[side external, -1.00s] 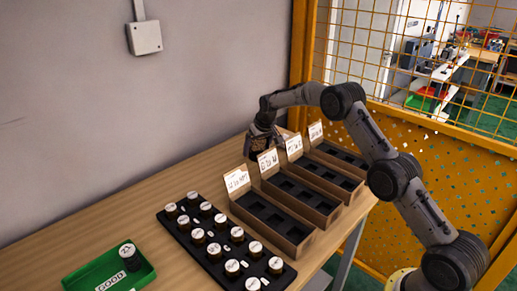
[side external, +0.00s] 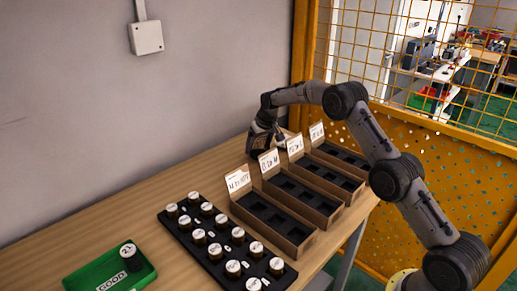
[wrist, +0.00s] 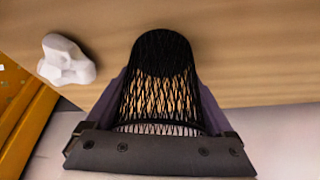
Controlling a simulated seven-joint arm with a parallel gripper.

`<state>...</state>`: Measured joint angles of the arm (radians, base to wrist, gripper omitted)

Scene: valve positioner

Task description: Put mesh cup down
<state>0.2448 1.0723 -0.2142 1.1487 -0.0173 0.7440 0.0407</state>
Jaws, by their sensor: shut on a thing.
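A black mesh cup (wrist: 162,85) fills the middle of the wrist view, with its solid dark end pointing away from the wrist and wood showing through the mesh. My gripper (wrist: 165,105) is shut on it, with a finger along each side. In the side view my gripper (side external: 260,145) is low at the back of the wooden table (side external: 130,205), near the wall and behind the labelled boxes. The cup cannot be made out clearly there. Whether the cup touches the table cannot be told.
A white lumpy object (wrist: 66,60) lies on the table beside the cup. Labelled brown boxes (side external: 300,242) with black compartments stand in a row in front of my gripper. A black rack (side external: 205,245) of several white-capped bottles and a green tray (side external: 85,278) are nearer the camera.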

